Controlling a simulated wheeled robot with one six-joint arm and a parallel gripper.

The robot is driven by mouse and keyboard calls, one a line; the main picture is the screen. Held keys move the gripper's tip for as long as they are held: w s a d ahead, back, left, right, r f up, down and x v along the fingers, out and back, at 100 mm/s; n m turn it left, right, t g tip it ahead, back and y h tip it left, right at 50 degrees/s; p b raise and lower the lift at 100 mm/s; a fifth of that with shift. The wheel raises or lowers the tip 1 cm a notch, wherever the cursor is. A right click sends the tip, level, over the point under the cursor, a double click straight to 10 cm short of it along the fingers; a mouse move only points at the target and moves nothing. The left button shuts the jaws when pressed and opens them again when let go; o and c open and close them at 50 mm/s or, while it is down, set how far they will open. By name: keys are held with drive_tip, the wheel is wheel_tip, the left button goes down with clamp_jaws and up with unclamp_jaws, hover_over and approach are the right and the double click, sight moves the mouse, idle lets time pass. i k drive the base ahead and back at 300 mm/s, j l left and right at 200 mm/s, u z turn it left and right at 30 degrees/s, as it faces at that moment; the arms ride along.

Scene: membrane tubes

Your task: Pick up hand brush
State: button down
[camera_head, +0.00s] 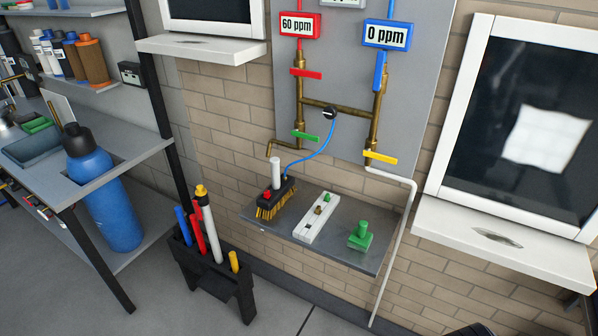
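A hand brush (272,203) sits at the left end of a small grey wall shelf (336,252). It has a dark body, yellow-brown bristles facing down and to the left, a white upright handle and a red part on top. A blue hose runs from the pipework to the brush area. The brush appears tilted, and its far side is hidden. My gripper is not visible in this view.
On the same shelf are a white block (318,218) and a green piece (360,237). Pipes with coloured valves (380,157) hang above. A black holder (215,275) with coloured tubes stands below left. A blue tank (103,195) stands further left. A white-framed window sill (500,240) juts out right.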

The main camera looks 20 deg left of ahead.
sight(280, 189)
drive_tip(key=i+j+u, duration=0.4)
drive_tip(key=i+j, duration=0.2)
drive_tip(key=i+j+u, duration=0.45)
drive_tip(key=i, duration=0.2)
